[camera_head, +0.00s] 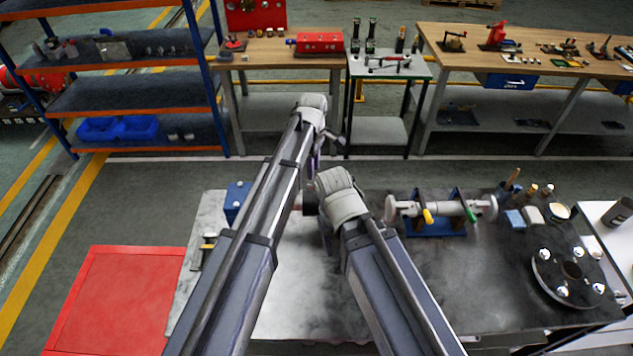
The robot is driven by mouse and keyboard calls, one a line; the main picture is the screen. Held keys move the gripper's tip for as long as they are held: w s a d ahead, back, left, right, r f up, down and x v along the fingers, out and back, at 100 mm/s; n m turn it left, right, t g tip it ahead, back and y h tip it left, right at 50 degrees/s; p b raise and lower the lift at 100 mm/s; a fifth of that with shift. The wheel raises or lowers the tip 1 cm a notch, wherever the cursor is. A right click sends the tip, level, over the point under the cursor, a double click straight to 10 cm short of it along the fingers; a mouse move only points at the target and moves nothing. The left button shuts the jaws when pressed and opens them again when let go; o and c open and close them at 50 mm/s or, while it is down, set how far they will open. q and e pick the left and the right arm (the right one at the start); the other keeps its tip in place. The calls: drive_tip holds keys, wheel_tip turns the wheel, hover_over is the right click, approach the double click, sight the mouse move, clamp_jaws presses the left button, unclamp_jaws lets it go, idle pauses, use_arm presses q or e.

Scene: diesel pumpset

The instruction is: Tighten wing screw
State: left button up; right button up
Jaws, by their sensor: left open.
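My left arm reaches up from the bottom of the view, and its wrist bends down at the far end. My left gripper (317,160) is small and partly covered by my own arms. It is open, and I see nothing between its fingers. My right wrist is near the middle, over the workbench. My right gripper (327,240) is mostly hidden behind that wrist, so its jaws cannot be made out. A blue stand (436,227) holds a pale horizontal shaft (448,208) with yellow-tipped parts, to the right of my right wrist. I cannot make out a wing screw.
The near workbench (300,300) has a bare patch between my arms. A dark round flange (568,275) with shiny knobs lies at its right. A blue block (237,197) stands at its left. A red cabinet (115,300) is beside it. Tables and shelves stand behind.

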sight(314, 186)
use_arm(q)
drive_tip(key=shift+f+b, duration=3.8)
drive_tip(key=shift+f, duration=0.1)
clamp_jaws()
